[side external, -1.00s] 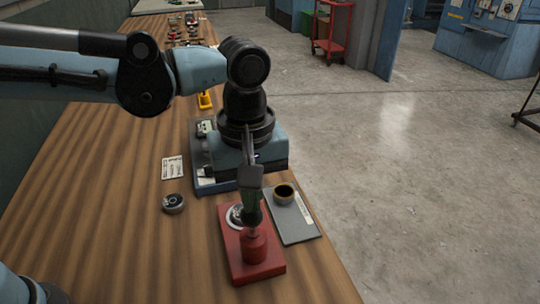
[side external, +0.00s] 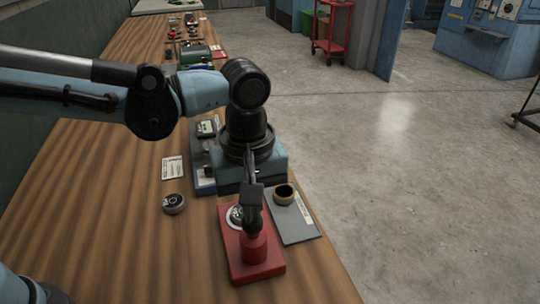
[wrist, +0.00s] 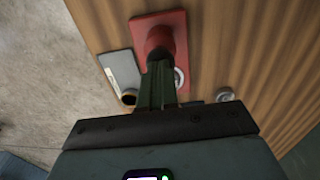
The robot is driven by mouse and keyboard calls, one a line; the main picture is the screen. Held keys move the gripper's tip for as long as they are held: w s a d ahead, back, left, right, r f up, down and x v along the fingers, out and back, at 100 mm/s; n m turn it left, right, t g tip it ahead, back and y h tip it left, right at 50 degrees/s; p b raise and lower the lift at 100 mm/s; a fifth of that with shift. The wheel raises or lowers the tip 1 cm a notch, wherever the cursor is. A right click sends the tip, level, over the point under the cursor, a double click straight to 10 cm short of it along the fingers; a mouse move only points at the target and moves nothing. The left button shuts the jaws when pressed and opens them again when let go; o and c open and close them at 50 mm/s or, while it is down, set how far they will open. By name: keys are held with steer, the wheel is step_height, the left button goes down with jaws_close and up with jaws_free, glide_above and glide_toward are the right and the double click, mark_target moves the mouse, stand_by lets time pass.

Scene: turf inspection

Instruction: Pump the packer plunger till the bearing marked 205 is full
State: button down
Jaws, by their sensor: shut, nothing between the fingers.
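The red packer (side external: 241,262) stands on the bench, with a round red plunger body (side external: 254,248) at its near end. A silver ring-shaped bearing (side external: 236,217) lies on its base behind the plunger, partly hidden by my fingers; it also shows in the wrist view (wrist: 179,78). I cannot read a 205 mark or see how full it is. My gripper (side external: 251,230) is shut and empty, pointing down at the plunger top. The tips look against or just over it; contact is unclear. In the wrist view the fingers (wrist: 157,68) cover part of the plunger.
A second dark-centred bearing (side external: 173,203) lies left on the bench. A grey plate (side external: 294,219) with a label lies right of the packer, with a brass-coloured ring (side external: 284,194) on it. A white card (side external: 172,168) and a small device (side external: 207,127) are farther back. The left bench is clear.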

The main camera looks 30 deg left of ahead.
steer(key=shift+f, duration=0.1)
step_height(320, 180, up, 14)
stand_by(0.6)
stand_by(0.9)
steer(key=shift+r, duration=1.15)
step_height(320, 180, down, 14)
steer(key=shift+f, duration=0.1)
steer(key=shift+f, duration=1.05)
